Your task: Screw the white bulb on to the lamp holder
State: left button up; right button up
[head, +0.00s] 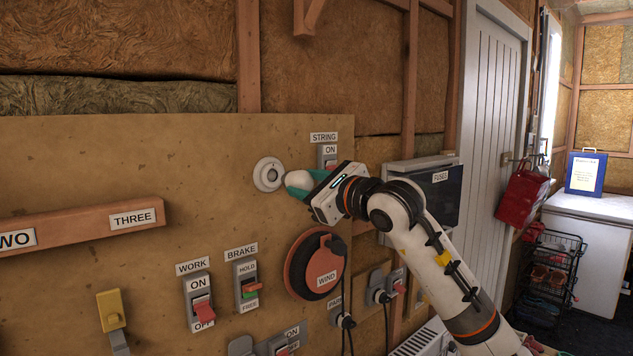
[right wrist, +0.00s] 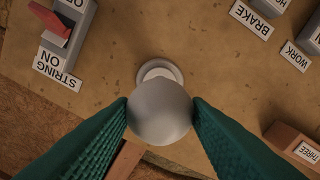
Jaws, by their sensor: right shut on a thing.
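The white lamp holder (head: 269,174) is a round fitting on the tan board, left of the STRING switch. It also shows in the right wrist view (right wrist: 158,69), partly hidden behind the bulb. My right gripper (head: 297,184) is shut on the white bulb (head: 298,179), just right of the holder in the head view. In the right wrist view the teal fingers (right wrist: 161,110) pinch the round bulb (right wrist: 160,113) from both sides. The bulb's base is hidden, and I cannot tell whether it touches the holder. My left gripper is out of view.
The STRING switch (head: 329,157) is close above my right gripper. A wooden rail (head: 75,228) sticks out at left. The fuse box (head: 432,190) is behind my right arm.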

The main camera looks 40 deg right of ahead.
aim_at(298, 182)
jog(key=shift+w+a+p, duration=0.15)
jog(key=shift+w+p, duration=0.35)
jog(key=shift+w, duration=1)
jog(key=shift+b, duration=0.5)
dwell(0.6)
jog(key=shift+w+a+p, duration=0.1)
jog(key=shift+w+p, duration=0.6)
jog(key=shift+w, duration=0.7)
jog(key=shift+r, duration=0.1)
jog(key=o, duration=0.7)
